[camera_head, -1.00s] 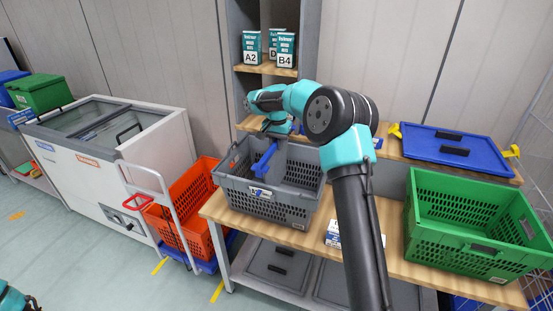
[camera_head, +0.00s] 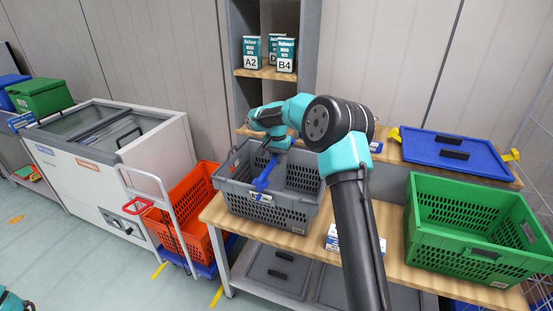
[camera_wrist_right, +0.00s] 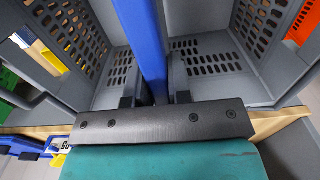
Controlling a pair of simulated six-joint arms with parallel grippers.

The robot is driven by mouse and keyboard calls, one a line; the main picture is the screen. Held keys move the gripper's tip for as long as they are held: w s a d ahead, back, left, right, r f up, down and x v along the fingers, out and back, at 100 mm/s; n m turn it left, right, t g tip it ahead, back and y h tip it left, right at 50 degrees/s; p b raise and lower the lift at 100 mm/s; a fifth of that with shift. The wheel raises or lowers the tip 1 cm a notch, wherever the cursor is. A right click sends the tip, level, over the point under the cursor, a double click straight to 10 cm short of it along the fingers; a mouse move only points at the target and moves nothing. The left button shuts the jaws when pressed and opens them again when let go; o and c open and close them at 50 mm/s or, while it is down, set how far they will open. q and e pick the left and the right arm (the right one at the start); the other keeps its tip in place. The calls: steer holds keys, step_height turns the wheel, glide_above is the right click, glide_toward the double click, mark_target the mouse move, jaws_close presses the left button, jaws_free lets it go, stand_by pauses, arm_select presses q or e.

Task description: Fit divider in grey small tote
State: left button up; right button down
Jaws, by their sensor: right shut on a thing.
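The grey small tote (camera_head: 290,215) stands on the wooden bench, open at the top. The blue divider (camera_head: 264,176) is upright over the tote, seen nearly edge-on in the head view. In the right wrist view the divider (camera_wrist_right: 147,45) runs between the fingers of my right gripper (camera_wrist_right: 157,88), which is shut on it. The gripper is above the tote's interior, and the tote's slotted walls (camera_wrist_right: 265,25) show on both sides. The divider's lower end and whether it touches the tote floor are hidden. Only a bit of my left arm shows at the lower left; its gripper is out of view.
A green crate (camera_head: 465,255) stands at the bench's right end. A blue lid (camera_head: 455,150) lies on the shelf behind. A small white-and-blue box (camera_head: 333,240) sits right of the tote. An orange tote (camera_head: 175,225) rests on a trolley to the left. Labelled boxes (camera_head: 285,54) stand above.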

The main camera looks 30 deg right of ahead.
steer(key=shift+f, duration=0.6)
steer(key=c, duration=1.1)
jaws_free()
steer(key=shift+o, duration=0.2)
step_height(320, 180, up, 13)
steer(key=shift+r, duration=0.15)
steer(key=shift+a, duration=0.15)
